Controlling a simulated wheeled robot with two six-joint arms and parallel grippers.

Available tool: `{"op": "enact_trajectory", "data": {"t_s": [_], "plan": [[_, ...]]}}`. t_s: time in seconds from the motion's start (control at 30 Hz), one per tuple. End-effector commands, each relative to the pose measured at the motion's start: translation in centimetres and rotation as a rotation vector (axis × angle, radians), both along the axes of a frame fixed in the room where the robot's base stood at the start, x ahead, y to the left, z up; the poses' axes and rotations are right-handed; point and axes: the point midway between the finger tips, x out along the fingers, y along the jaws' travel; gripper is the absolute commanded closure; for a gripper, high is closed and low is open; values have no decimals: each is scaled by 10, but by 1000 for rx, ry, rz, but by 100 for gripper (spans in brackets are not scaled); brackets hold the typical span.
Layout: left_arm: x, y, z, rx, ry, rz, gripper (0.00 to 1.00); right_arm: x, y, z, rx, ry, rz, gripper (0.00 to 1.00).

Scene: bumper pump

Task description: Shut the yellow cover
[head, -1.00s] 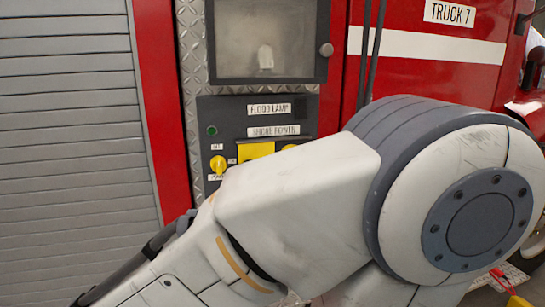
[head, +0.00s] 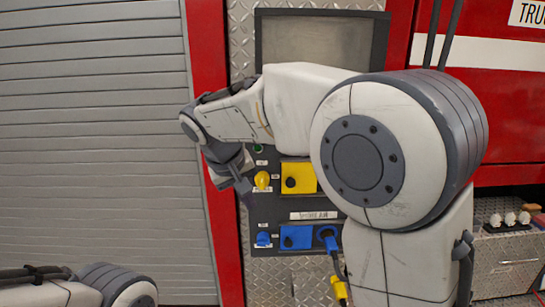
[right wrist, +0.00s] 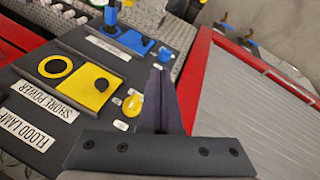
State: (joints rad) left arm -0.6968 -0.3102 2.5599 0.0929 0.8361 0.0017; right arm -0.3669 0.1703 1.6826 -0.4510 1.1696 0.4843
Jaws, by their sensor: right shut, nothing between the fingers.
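The yellow cover (head: 300,172) is a square flap with a round black spot, on the dark panel. In the right wrist view the cover (right wrist: 100,92) lies swung open beside a yellow-ringed socket (right wrist: 56,67) under the SHORE POWER label. In the head view my right arm hides the socket. My right gripper (head: 243,188) is shut and empty, left of the cover and near the yellow knob (head: 262,180). Its fingers (right wrist: 160,95) show in the right wrist view, apart from the cover, with the knob between. Part of my left arm shows at bottom left; its gripper is out of view.
Below, a blue flap (head: 296,237), a blue knob (head: 263,240) and a blue plug (head: 327,240) with a cable stand out from the panel. A dark-framed window (head: 320,38) is above. A grey roller shutter (head: 95,130) fills the left, behind a red post.

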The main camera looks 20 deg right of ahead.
Motion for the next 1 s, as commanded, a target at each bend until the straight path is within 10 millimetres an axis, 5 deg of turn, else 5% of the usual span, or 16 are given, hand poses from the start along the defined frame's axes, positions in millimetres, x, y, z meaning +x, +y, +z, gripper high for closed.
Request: {"op": "enact_trajectory", "data": {"t_s": [0.03, 0.1, 0.3, 1.0], "plan": [[0, 0, 18, 0, 0, 0, 50, 20, -15, 27, -27, -34, -61, 100], [0, 0, 25, 0, 0, 1, 50, 39, -32, 45, -58, -77, -130, 100], [0, 0, 32, 0, 0, 1, 50, 62, -58, 64, -100, -134, -222, 100], [0, 0, 57, 0, 0, 0, 50, 90, -103, -14, -99, -136, -223, 100]]}}
